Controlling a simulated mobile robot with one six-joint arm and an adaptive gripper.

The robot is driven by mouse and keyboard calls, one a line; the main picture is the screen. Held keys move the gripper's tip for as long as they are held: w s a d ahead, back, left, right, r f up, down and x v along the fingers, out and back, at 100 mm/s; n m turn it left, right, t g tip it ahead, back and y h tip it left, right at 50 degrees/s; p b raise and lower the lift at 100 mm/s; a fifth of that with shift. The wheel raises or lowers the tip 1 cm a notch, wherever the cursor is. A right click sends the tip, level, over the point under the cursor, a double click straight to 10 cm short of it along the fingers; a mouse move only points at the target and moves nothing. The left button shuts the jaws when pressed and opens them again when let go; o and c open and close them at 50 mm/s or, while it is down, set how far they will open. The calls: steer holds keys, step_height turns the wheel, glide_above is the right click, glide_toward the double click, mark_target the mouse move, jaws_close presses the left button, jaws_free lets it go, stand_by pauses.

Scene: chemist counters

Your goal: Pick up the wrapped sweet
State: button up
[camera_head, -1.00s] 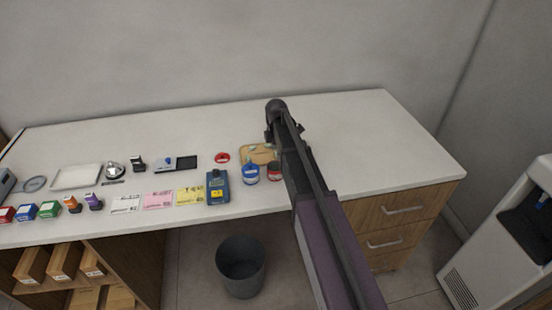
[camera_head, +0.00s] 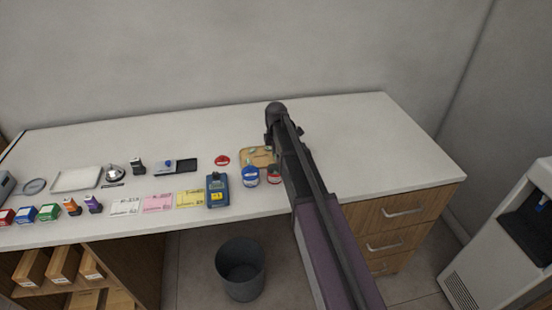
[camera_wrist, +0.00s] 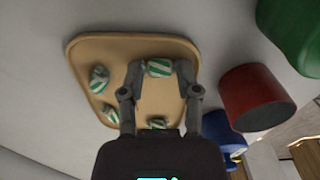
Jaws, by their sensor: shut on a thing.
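Several green-and-white striped wrapped sweets lie on a tan tray. The tray (camera_wrist: 90,48) fills the middle of the wrist view, and part of it shows in the head view (camera_head: 247,158) beside my arm. My gripper (camera_wrist: 160,72) is shut on one wrapped sweet (camera_wrist: 159,67) near the tray's edge in the wrist view. Two other sweets lie at the left, one upper (camera_wrist: 99,78) and one lower (camera_wrist: 82,114). Another sweet (camera_wrist: 157,123) shows just in front of my gripper's body. In the head view my arm hides most of the gripper.
A red container (camera_wrist: 256,97) and a blue one (camera_wrist: 222,130) stand close beside the tray. A blue device (camera_head: 217,190), a red round item (camera_head: 222,160) and coloured cards (camera_head: 158,203) lie left on the counter. The counter's right part (camera_head: 370,140) is clear.

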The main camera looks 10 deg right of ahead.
steer(key=shift+r, duration=0.1)
stand_by(0.3)
step_height(320, 180, up, 10)
steer(key=p, duration=1)
stand_by(0.6)
steer(key=s, duration=0.9)
steer(key=shift+s+a+r+p, duration=0.3)
steer(key=shift+s+p, duration=0.05)
steer(key=shift+p, duration=0.05)
steer(key=shift+f, duration=0.2)
steer(key=shift+f+b, duration=2.8)
steer(key=shift+b, duration=0.2)
